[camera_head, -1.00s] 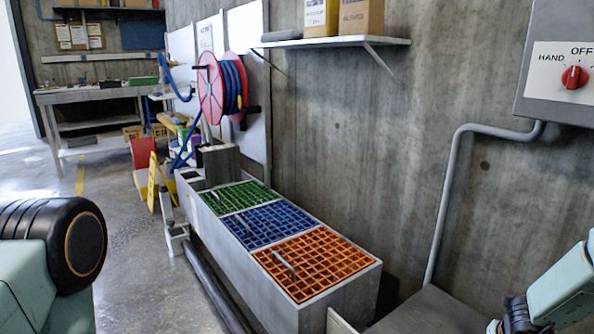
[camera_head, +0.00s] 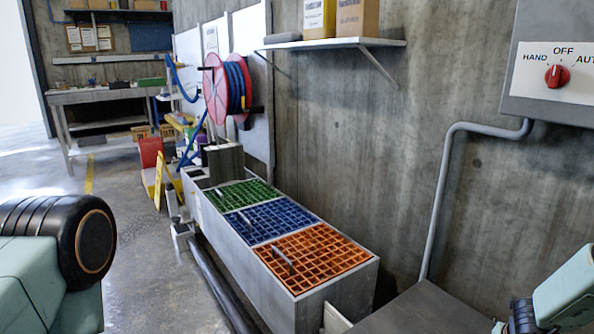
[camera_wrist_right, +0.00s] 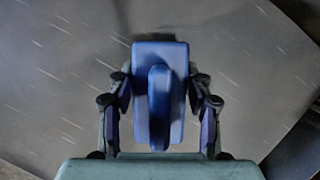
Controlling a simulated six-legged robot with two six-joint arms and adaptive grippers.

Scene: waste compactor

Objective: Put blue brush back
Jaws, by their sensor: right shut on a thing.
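In the right wrist view, a blue brush (camera_wrist_right: 174,72) with a raised handle along its middle sits between the fingers of my right gripper (camera_wrist_right: 158,100), which is shut on it. A grey, scratched metal surface fills the space behind the brush. In the head view my right arm enters at the lower right, and its gripper (camera_head: 512,322) is mostly cut off by the bottom edge; the brush cannot be made out there. A long grey bin unit carries a blue grate (camera_head: 272,221) between a green grate (camera_head: 243,195) and an orange grate (camera_head: 313,256). My left gripper is out of view.
A grey control box with a red knob (camera_head: 557,75) hangs at the upper right. A shelf (camera_head: 330,43) holds boxes. A red hose reel (camera_head: 216,88) and a yellow sign (camera_head: 160,180) stand beyond the bins. Open floor lies left of the bins.

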